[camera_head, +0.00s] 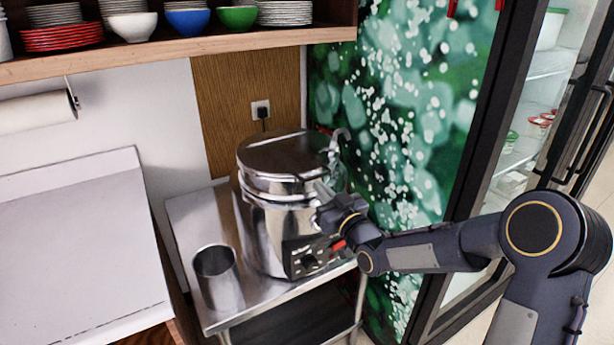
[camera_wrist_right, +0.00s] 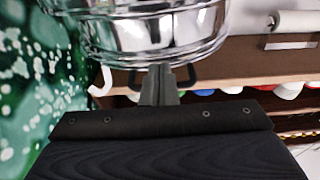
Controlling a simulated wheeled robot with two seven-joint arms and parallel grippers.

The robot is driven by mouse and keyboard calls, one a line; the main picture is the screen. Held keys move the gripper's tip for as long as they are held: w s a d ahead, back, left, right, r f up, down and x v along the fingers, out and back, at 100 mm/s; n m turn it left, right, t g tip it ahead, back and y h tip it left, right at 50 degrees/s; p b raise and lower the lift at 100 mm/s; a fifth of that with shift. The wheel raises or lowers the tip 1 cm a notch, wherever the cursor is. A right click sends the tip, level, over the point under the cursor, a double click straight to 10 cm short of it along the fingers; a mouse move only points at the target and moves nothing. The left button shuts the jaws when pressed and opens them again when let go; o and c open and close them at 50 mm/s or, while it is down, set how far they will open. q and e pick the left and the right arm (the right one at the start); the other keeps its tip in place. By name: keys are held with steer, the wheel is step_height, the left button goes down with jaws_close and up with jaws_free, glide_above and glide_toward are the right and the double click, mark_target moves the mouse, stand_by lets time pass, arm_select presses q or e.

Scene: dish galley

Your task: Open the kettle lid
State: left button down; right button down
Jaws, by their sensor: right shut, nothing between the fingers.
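The kettle (camera_head: 265,225) is a large shiny metal pot with a control knob low on its front, standing on a small metal table. Its lid (camera_head: 285,152) lies flat on top and looks closed. My right gripper (camera_head: 325,190) is shut and empty at the kettle's right side, just below the lid rim. In the right wrist view the shut fingers (camera_wrist_right: 159,80) point at the shiny kettle rim (camera_wrist_right: 150,35); I cannot tell whether they touch it. My left gripper is not in view.
A metal cup (camera_head: 218,280) stands on the metal table (camera_head: 190,215) left of the kettle. A shelf (camera_head: 200,43) with bowls and plates hangs above. A glass-door fridge (camera_head: 470,190) stands at right. A white-topped counter (camera_head: 75,250) is at left.

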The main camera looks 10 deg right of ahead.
mark_target(320, 175)
steer(key=shift+w+a, duration=0.1)
steer(key=shift+w, duration=0.1)
steer(key=shift+r, duration=0.15)
steer(key=shift+w+a+r, duration=0.1)
steer(key=shift+w+r, duration=0.1)
steer(key=shift+r, duration=0.65)
steer(key=shift+w+r, duration=0.15)
steer(key=shift+r, duration=0.7)
steer(key=shift+w+a+r+p, duration=0.15)
steer(key=shift+w+r, duration=0.15)
steer(key=shift+r, duration=0.45)
steer(key=shift+w+a+r+p, duration=0.15)
steer(key=shift+w+r, duration=0.1)
steer(key=shift+r, duration=0.45)
steer(key=shift+d, duration=0.1)
steer(key=shift+r, duration=0.1)
